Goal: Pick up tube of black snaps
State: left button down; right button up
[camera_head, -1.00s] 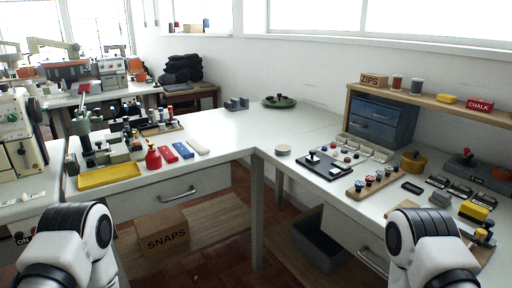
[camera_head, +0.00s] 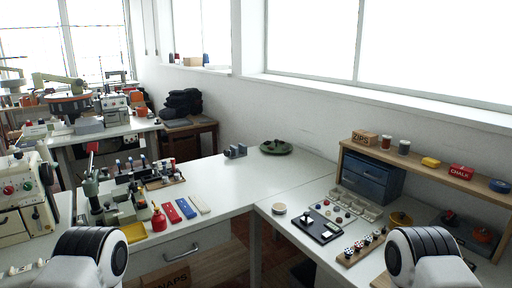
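No tube can be clearly made out as the one of black snaps. Several small upright tubes with coloured tops stand in a rack (camera_head: 134,180) on the left table. Small black-and-white round pieces stand on a wooden strip (camera_head: 361,248) on the right table; their labels are too small to read. A box marked SNAPS (camera_head: 168,281) is partly cut off below. Neither of my grippers shows; only upper parts of my arms are in view.
A black press plate (camera_head: 315,227) and a tray of small parts (camera_head: 358,204) sit on the right table. The white tabletop (camera_head: 232,190) between is mostly clear.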

aim_at(131, 177)
jog(key=i+j+u, duration=0.3)
jog(key=j, duration=0.25)
jog(key=i+j+u, duration=0.35)
jog(key=i+j, duration=0.05)
jog(key=i, duration=0.1)
